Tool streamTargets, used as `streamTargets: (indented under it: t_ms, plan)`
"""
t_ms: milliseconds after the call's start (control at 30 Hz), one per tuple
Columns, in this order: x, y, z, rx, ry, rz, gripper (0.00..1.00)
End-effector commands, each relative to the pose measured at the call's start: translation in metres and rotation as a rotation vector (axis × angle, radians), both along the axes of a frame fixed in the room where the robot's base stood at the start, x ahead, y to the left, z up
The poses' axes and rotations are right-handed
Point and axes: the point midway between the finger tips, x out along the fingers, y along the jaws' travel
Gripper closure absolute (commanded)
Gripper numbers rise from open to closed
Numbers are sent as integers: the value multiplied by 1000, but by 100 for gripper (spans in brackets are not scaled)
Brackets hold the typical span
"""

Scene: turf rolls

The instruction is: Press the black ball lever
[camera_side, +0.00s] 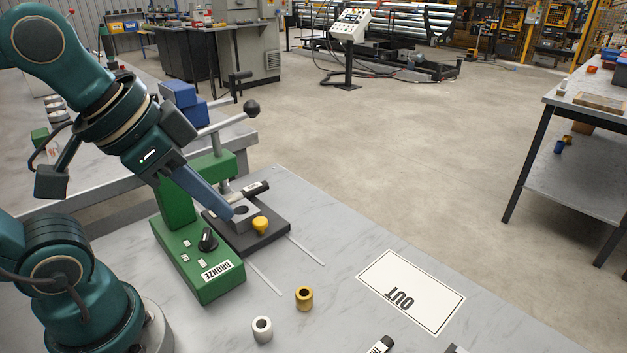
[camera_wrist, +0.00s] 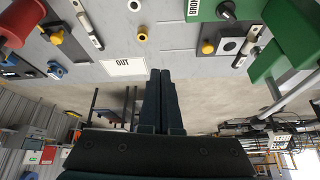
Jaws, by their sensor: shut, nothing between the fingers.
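The lever's black ball (camera_side: 252,108) sits at the end of a grey rod that rises to the right from the green press (camera_side: 205,270). The rod is raised above the press. In the wrist view the press (camera_wrist: 275,65) is at the upper right, with a grey rod beside it; I cannot make out the ball there. My gripper (camera_side: 228,213) is shut and empty. In the side view its fingertips appear lower than the ball, overlapping the press. It also shows in the wrist view (camera_wrist: 160,72), left of the press. The fingers are apart from the ball.
A grey block with a yellow knob (camera_side: 260,224) sits on the press's dark base. A silver ring (camera_side: 262,329) and a brass ring (camera_side: 304,297) stand in front. The white OUT plate (camera_side: 410,290) lies at right.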

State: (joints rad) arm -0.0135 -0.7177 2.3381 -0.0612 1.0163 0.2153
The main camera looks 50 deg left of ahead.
Motion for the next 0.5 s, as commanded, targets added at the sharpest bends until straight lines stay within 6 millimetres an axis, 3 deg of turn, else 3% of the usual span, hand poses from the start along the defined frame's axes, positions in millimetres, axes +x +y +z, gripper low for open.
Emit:
streamTargets:
  t_ms: [267, 500]
  plan:
    - [45, 11, 72, 22, -66, -81, 100]
    - [82, 41, 123, 53, -124, -102, 100]
